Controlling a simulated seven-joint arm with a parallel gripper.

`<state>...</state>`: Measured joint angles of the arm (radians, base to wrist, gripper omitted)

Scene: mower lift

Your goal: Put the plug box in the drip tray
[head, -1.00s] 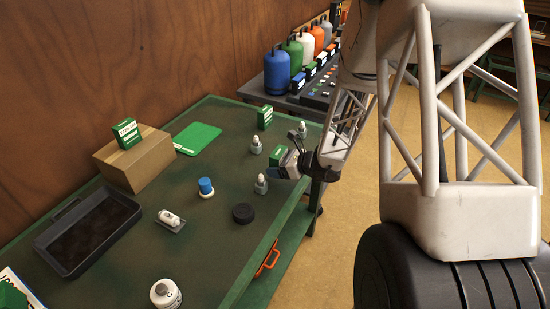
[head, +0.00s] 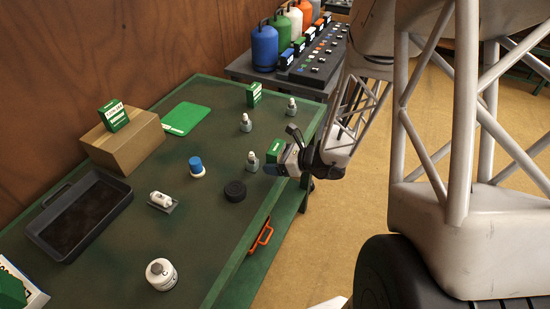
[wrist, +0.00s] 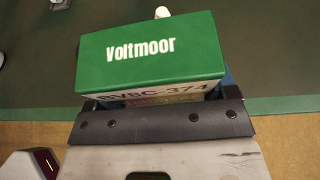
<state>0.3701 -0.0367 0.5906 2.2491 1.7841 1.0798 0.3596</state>
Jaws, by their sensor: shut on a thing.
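My gripper (head: 287,163) is shut on a green and white box (head: 275,153) over the right edge of the green workbench. In the wrist view this box (wrist: 150,52) reads "Voltmoor" on its green face, with partly hidden lettering below. I cannot tell for certain that it is the plug box. Similar green and white boxes stand on a cardboard carton (head: 115,115) and at the bench's back (head: 254,94). The dark, shallow drip tray (head: 122,205) lies at the bench's left, with nothing visible in it.
Small grey bottles (head: 246,123) stand near the held box. The carton (head: 125,145) stands behind the tray.

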